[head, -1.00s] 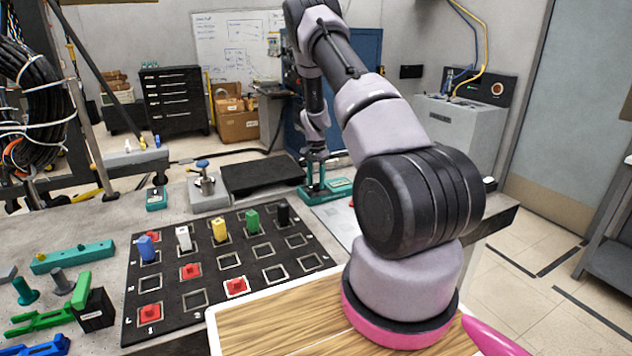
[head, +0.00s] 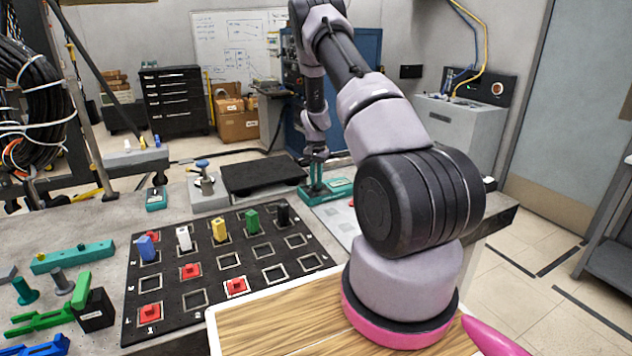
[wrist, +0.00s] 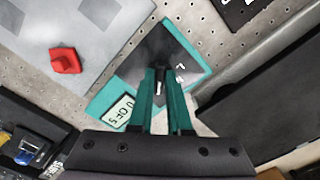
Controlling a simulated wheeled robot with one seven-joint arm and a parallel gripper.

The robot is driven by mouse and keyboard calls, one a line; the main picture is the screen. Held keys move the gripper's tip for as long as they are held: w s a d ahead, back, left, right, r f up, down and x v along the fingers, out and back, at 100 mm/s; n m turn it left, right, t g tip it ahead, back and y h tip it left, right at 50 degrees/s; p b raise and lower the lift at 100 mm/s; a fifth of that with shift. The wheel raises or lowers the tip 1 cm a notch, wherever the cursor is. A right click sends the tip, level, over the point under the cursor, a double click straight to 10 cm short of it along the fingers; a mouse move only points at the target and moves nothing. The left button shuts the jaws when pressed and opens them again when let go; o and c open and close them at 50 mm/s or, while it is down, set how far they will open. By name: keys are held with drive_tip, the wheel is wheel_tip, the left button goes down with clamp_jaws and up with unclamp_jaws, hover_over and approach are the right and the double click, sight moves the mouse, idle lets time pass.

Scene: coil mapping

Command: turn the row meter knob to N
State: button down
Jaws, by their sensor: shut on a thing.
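The row meter (wrist: 140,65) is a teal box with a dark face and a small pale display (wrist: 117,110) that seems to read "0 OF 5". In the head view, the row meter (head: 339,186) stands at the far edge of the bench. Its dark knob (wrist: 161,78), with a white mark, sits between my teal fingertips. My gripper (wrist: 167,75) is shut on the knob. In the head view my gripper (head: 316,180) reaches down to the meter. White letters show beside the knob, too small to read surely; the fingers hide part of the face.
A black grid board (head: 205,297) holds coloured blocks and red pieces. A black platform (head: 262,174) stands close left of the meter. A red piece (wrist: 65,60) lies on a grey plate near the meter. Teal, green and blue parts lie at the front left.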

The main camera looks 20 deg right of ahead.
drive_tip(key=n, duration=0.5)
drive_tip(key=shift+d+n, duration=0.1)
drive_tip(key=shift+n, duration=0.3)
idle(0.4)
drive_tip(key=c, duration=0.9)
unclamp_jaws()
drive_tip(key=shift+s, duration=0.1)
drive_tip(key=shift+o, duration=0.2)
drive_tip(key=shift+r, duration=0.1)
wheel_tip(320, 180, up, 11)
